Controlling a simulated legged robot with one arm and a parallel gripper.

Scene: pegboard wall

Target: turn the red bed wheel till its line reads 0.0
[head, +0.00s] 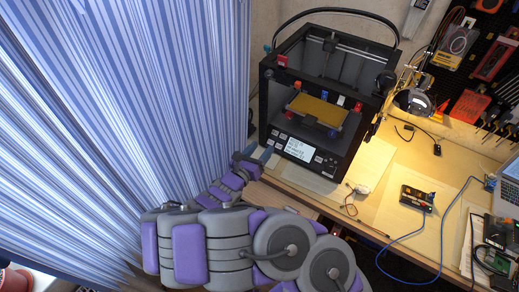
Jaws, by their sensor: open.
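A black box-framed 3D printer (277,97) stands on the wooden desk, with a yellow-orange bed (316,109) inside it. A small red part (311,120) sits under the bed's front edge, probably the red bed wheel. Its line and any reading are too small to make out. Another small red part (297,85) shows at the bed's back left. A lit screen (298,149) on the printer's front carries text too small to read. My gripper (256,157) is open, just left of the printer's lower front, and apart from the red part under the bed.
A blue striped curtain (130,90) fills the left. A lamp (414,100) stands right of the printer. A small black device (417,197) with a blue cable lies on the desk. Tools hang on the pegboard at the upper right. The desk just right of the printer is mostly clear.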

